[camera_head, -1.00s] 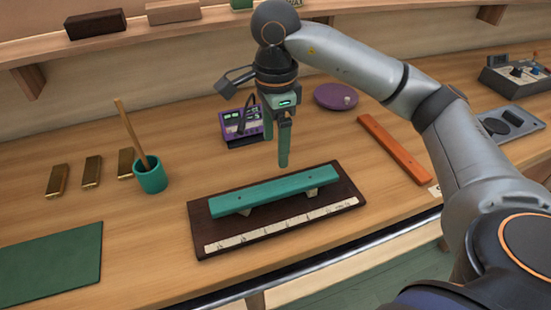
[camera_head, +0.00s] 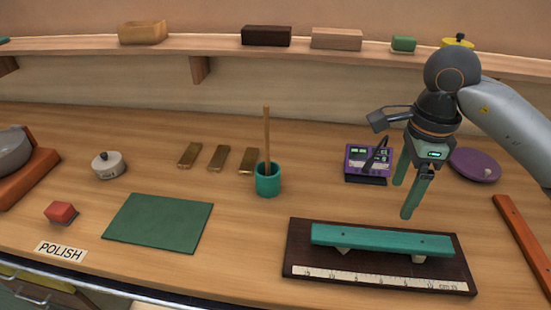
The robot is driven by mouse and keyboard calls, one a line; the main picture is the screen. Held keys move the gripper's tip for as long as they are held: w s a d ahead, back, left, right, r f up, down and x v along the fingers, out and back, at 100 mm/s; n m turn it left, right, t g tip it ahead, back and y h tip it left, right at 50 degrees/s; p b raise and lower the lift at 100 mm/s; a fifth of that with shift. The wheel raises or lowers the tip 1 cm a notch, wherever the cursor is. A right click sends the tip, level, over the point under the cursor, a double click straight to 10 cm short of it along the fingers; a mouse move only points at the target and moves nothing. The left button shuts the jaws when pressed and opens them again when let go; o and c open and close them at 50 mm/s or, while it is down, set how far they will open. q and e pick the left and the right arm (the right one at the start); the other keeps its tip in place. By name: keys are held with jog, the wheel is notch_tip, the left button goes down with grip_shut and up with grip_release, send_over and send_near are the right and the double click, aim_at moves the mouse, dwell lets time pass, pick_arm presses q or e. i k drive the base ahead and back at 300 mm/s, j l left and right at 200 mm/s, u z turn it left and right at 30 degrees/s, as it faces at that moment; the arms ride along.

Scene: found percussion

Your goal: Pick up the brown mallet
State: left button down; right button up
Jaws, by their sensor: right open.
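A brown wooden stick (camera_head: 267,138), which looks like the brown mallet's handle, stands nearly upright in a teal cup (camera_head: 267,181) in the middle of the bench. Its lower end is hidden in the cup, and no mallet head shows. My right gripper (camera_head: 404,200) is open and empty, with its teal fingers pointing down. It hangs to the right of the cup, above and behind a teal bar. My left gripper is not in view.
The teal bar (camera_head: 375,239) rests on a dark board with a ruler strip (camera_head: 370,278). A purple meter (camera_head: 367,163) stands between cup and gripper. Several brass bars (camera_head: 218,158) lie left of the cup. A green mat (camera_head: 160,222) lies front left.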

aim_at(266, 108)
jog(key=i+j+u, duration=0.2)
jog(key=u, duration=0.25)
jog(key=i+j+u, duration=0.1)
jog(key=i+u, duration=0.2)
jog(key=u, duration=0.15)
